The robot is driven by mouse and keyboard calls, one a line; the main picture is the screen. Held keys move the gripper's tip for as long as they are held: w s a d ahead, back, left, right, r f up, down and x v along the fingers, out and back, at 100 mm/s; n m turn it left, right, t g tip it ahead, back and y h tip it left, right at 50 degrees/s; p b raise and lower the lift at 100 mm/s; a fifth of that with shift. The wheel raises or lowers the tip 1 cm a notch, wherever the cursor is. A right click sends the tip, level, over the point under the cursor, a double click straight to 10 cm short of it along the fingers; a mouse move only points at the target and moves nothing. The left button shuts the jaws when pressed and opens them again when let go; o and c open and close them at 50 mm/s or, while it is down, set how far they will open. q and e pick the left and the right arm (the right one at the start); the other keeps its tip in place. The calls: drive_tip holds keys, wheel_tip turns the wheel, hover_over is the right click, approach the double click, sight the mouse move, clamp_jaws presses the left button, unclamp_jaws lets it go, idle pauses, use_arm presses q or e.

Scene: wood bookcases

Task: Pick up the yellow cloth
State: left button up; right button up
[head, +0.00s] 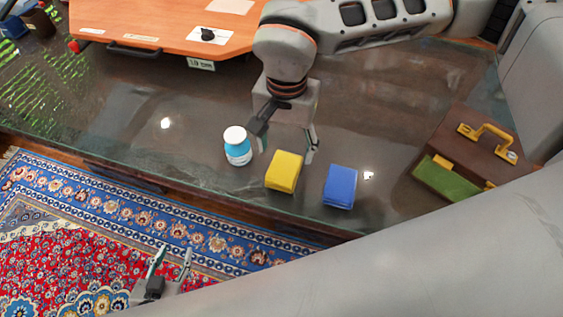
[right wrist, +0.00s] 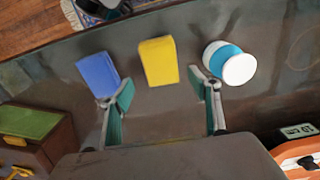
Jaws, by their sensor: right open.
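The yellow cloth (head: 284,171) is a folded block lying on the dark glossy table, between a white and blue bottle (head: 237,146) and a folded blue cloth (head: 340,186). My right gripper (head: 287,146) is open and empty, just behind the yellow cloth in the head view. In the right wrist view the yellow cloth (right wrist: 158,62) lies ahead of the gap between my open fingers (right wrist: 160,90), with nothing between them. My left gripper (head: 172,264) is open and empty at the lower left, over the rug and away from the cloth.
The blue cloth (right wrist: 99,76) and bottle (right wrist: 230,64) flank the yellow cloth closely. A brown box with a yellow handle (head: 484,141) stands at the right. An orange board (head: 160,24) lies at the back. The table's left middle is mostly clear.

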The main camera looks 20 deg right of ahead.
sight(284, 167)
wheel_tip(284, 167, down, 7)
drive_tip(key=shift+s+a+f, duration=0.15)
drive_tip(key=c, duration=1.2)
